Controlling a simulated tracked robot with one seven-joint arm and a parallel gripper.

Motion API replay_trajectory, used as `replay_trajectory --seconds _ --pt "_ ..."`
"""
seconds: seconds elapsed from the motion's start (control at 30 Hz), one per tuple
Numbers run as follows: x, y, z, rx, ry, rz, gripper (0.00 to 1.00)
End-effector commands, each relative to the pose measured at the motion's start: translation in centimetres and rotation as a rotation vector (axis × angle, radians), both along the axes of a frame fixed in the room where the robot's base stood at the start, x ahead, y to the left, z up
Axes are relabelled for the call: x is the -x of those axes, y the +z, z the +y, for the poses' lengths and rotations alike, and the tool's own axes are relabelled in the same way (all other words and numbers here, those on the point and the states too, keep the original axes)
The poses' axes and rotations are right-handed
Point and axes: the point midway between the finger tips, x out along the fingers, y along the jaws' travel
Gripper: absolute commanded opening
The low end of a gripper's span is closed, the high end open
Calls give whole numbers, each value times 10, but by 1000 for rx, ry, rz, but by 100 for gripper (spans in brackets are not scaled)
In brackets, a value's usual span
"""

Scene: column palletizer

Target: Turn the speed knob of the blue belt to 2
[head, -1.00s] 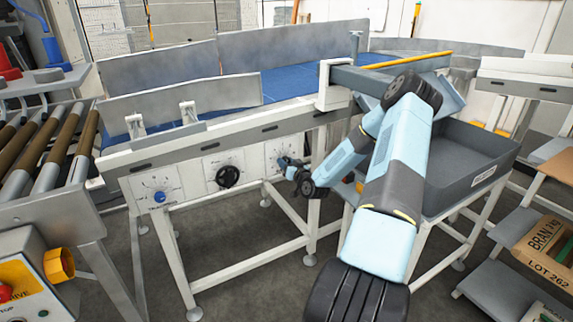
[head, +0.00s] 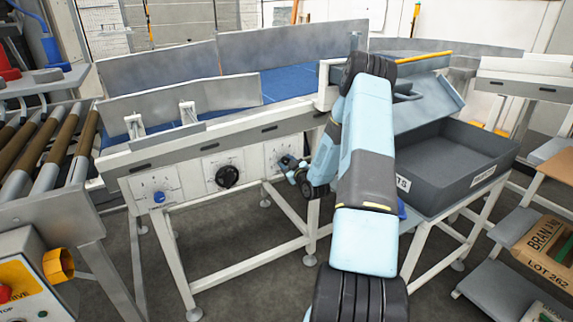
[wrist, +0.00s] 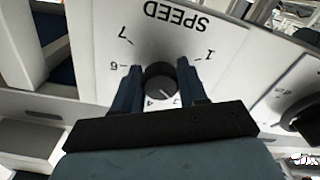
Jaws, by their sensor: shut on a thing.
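The blue belt (head: 296,80) runs along the top of a white conveyor frame. The speed panel (head: 272,150) is the rightmost of three panels on its front side. In the wrist view its SPEED label (wrist: 176,14) is upside down, with 7, 6 and 1 readable around the dial. The dark round speed knob (wrist: 160,82) sits between the two fingers of my gripper (wrist: 159,70), which is shut on it. In the head view my gripper (head: 288,163) is at the panel and hides the knob. The knob's setting cannot be read clearly.
A blue knob (head: 159,197) on the left panel and a black handwheel (head: 227,176) on the middle panel share the frame front. A grey bin (head: 440,172) stands right of my arm. A roller conveyor (head: 40,150) is at the left.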

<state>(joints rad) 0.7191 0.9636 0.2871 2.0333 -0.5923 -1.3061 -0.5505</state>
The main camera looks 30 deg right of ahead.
Motion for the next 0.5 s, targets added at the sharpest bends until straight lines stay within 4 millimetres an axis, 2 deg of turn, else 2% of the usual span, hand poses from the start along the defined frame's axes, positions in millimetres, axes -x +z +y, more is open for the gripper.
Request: replay_trajectory --seconds 0.2,0.5 --pt "1 -2 1 181 1 0 11" --pt "1 -2 0 352 1 -5 11"
